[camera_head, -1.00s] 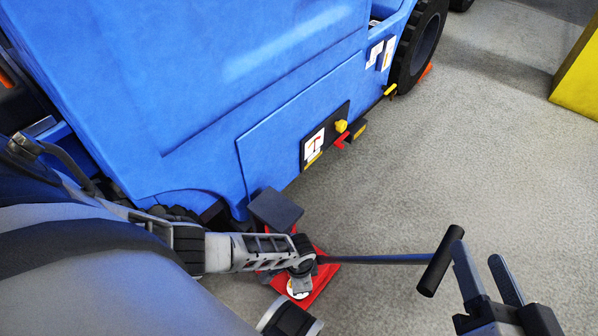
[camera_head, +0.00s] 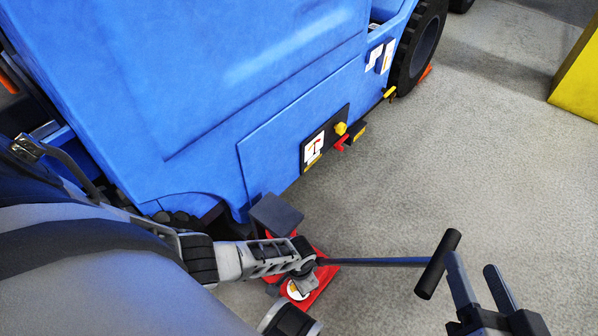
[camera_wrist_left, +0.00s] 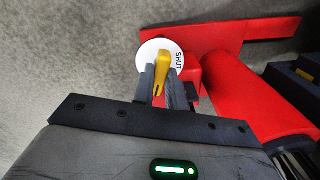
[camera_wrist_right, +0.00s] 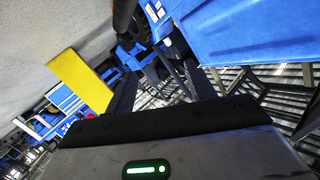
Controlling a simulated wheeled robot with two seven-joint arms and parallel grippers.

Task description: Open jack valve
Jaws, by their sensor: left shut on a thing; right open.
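The red jack (camera_head: 322,284) is on the floor beside the blue vehicle. In the left wrist view, its red body (camera_wrist_left: 222,40) carries a white disc (camera_wrist_left: 148,47) marked "SHUT" and a yellow valve lever (camera_wrist_left: 161,68). My left gripper (camera_wrist_left: 160,72) is shut on this lever, with the "SHUT" lettering just right of the fingers. In the head view my left gripper (camera_head: 303,285) partly hides the jack and disc. My right gripper (camera_head: 472,262) is open and empty, one finger close to the jack's black handle grip (camera_head: 438,264); I cannot tell whether they touch.
The blue vehicle (camera_head: 200,90) fills the upper left, with a black wheel (camera_head: 417,48) at its far end. A long dark jack rod (camera_head: 375,262) reaches to the handle grip. A yellow block (camera_head: 580,70) stands at upper right. The grey floor (camera_head: 470,160) between is clear.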

